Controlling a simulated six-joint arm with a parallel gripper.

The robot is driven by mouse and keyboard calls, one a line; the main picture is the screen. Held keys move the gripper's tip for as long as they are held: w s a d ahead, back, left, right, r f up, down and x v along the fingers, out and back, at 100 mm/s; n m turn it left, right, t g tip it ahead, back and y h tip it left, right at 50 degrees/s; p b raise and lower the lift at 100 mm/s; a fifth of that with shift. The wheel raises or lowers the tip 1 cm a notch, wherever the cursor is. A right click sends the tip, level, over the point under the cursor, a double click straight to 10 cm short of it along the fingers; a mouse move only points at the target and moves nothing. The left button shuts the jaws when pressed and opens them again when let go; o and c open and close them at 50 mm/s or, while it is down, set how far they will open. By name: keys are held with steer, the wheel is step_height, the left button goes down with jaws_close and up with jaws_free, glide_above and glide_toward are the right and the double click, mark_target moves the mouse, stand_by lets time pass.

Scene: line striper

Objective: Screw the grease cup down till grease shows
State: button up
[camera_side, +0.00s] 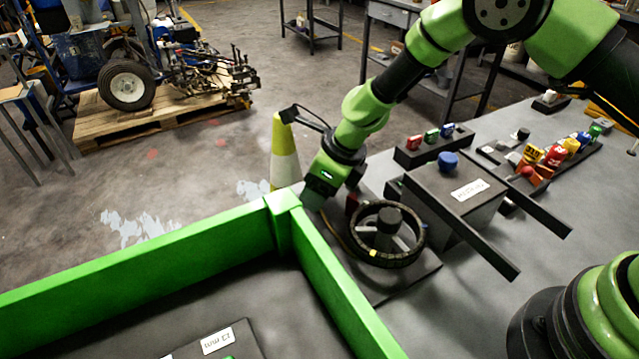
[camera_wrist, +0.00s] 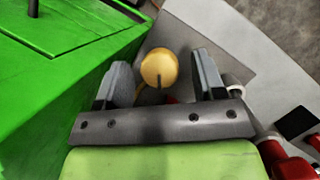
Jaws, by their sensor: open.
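In the wrist view, a round yellow cap (camera_wrist: 158,66), which looks like the grease cup, sits between the two grey fingers of my gripper (camera_wrist: 160,60). The fingers are spread, with a gap visible on both sides of the cap. A thin dark line shows on the cap's lower part. In the side view my gripper (camera_side: 318,190) points down beside the wheel (camera_side: 387,235), behind the green wall. Its fingertips and the yellow cap are hidden there. No grease can be made out.
The green tray wall (camera_side: 335,280) stands close to my gripper. A dark box (camera_side: 455,200) with a blue knob (camera_side: 448,160) and long projecting bars is to the right. Several coloured parts (camera_side: 560,150) lie at the back right.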

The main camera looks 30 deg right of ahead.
steer(key=c, duration=0.9)
steer(key=shift+m+t+h, duration=0.3)
steer(key=shift+m+h, duration=0.2)
steer(key=shift+m, duration=1)
steer(key=o, duration=0.9)
steer(key=shift+r, duration=0.1)
steer(key=v, duration=1)
steer(key=shift+a, duration=0.1)
